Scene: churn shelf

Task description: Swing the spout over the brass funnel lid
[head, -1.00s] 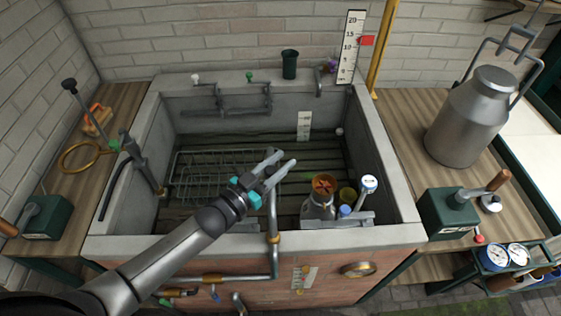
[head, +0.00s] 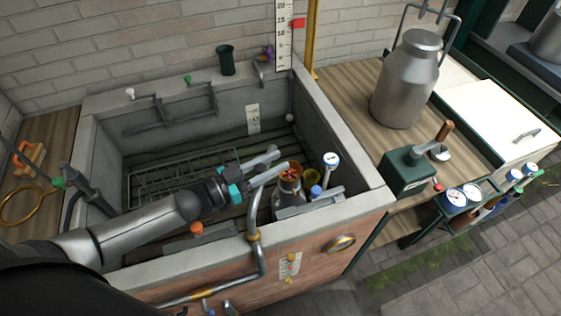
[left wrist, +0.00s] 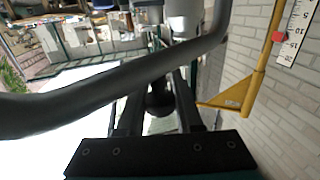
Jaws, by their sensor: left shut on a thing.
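The spout (head: 254,205) is a grey bent pipe. It rises from a brass collar at the basin's front rim and curves right at the top. Its outlet end is close to the brass funnel lid (head: 293,167), at its left edge; I cannot tell whether it is over the opening. The lid sits on a grey metal can (head: 286,193) in the basin. My left gripper (head: 268,158) reaches in from the left and is shut on the spout's upper part. In the left wrist view the spout (left wrist: 110,85) crosses in front of the fingers (left wrist: 158,105). My right gripper is not in view.
The stone basin (head: 370,200) holds a wire rack (head: 165,180), a blue-capped item (head: 315,191) and a white dial gauge (head: 331,159) near the can. A large milk can (head: 405,85) and a green crank box (head: 407,170) stand on the right bench.

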